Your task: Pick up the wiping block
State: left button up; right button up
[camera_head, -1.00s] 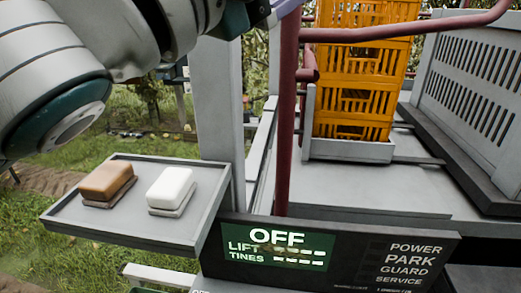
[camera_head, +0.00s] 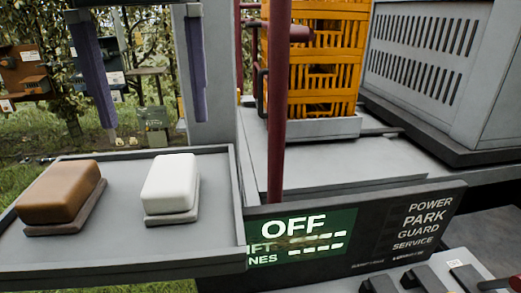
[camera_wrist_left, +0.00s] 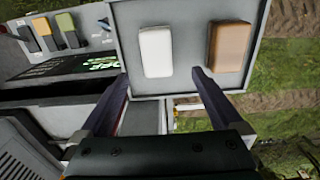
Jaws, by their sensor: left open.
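Two blocks stand side by side on a grey tray (camera_head: 120,262). One is a brown block (camera_head: 60,190) on a grey-brown base, at the left in the head view. The other is a white block (camera_head: 170,184) on a similar base, to its right. Which one is the wiping block cannot be told by a label. My left gripper (camera_head: 153,121) is open and empty, its purple fingers pointing down above the tray's far side. In the left wrist view the white block (camera_wrist_left: 156,52) lies between the fingertips (camera_wrist_left: 160,72), and the brown block (camera_wrist_left: 227,47) lies right of them.
A dark panel with a green display (camera_head: 300,238) adjoins the tray's right side. A dark red post (camera_head: 277,120) and a grey column (camera_head: 212,80) rise behind it. Orange crates (camera_head: 312,60) stand on the deck. The tray has a raised rim; its middle between the blocks is narrow.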

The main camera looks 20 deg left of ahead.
aim_at(170, 170)
pick_arm(q)
notch_tip(170, 170, down, 3)
jog(key=shift+s+d+f+p, duration=0.1)
jog(key=shift+d+p, duration=0.05)
jog(key=shift+p, duration=0.65)
jog(key=f+p, duration=0.1)
jog(key=p, duration=0.1)
jog(key=f+p, duration=0.1)
jog(key=p, duration=0.1)
jog(key=shift+d+f, duration=0.2)
jog(key=shift+f, duration=0.2)
notch_tip(170, 170, down, 2)
jog(key=shift+f+p, duration=0.2)
jog(key=shift+p, duration=0.15)
jog(key=shift+f, duration=0.2)
jog(key=c, duration=1.4)
jog(key=shift+r, duration=0.15)
